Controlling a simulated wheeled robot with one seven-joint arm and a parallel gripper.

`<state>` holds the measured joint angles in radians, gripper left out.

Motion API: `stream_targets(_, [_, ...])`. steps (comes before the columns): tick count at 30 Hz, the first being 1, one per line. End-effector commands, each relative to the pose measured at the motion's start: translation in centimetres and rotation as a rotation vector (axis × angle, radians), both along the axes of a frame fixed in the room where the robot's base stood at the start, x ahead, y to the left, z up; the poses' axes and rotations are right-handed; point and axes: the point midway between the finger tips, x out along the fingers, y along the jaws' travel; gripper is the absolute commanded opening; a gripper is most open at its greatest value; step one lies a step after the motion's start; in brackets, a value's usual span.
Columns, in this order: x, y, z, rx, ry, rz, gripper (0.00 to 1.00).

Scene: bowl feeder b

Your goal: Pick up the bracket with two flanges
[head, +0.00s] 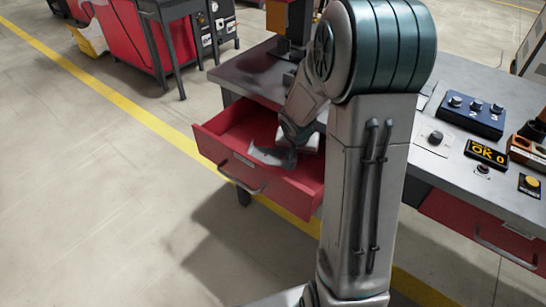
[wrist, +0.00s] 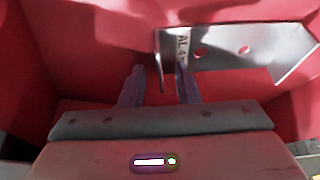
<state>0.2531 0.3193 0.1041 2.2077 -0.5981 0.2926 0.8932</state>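The bracket (wrist: 225,50) is a shiny grey metal plate with two holes, a flange at each end and an "AL4" marking near its left end. It lies in the open red drawer (head: 222,125), in the upper right of the wrist view. My gripper (wrist: 160,72) is low in the drawer with its two fingers apart. The bracket's left flange shows between the fingers, and the right finger overlaps the marked end of the plate. I cannot tell whether either finger touches it. In the head view, my gripper (head: 272,153) and wrist hide most of the drawer's right side.
The red drawer walls (wrist: 35,60) stand close around my gripper. The floor at left is clear.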

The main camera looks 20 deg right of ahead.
Motion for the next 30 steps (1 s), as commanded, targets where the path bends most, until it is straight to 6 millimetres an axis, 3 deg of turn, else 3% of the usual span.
stream_targets(4, [0.0,0.0,0.1,0.0,0.0,0.0,0.29])
stream_targets(7, [0.0,0.0,0.1,0.0,0.0,0.0,0.04])
stream_targets(8, [0.0,0.0,0.1,0.0,0.0,0.0,0.0])
stream_targets(22, [0.0,0.0,0.7,0.001,-0.003,-0.001,0.0])
stream_targets(26, [0.1,0.0,2.1,0.0,-0.005,0.0,0.0])
stream_targets(30, [0.1,0.0,4.9,-0.001,-0.005,-0.002,0.0])
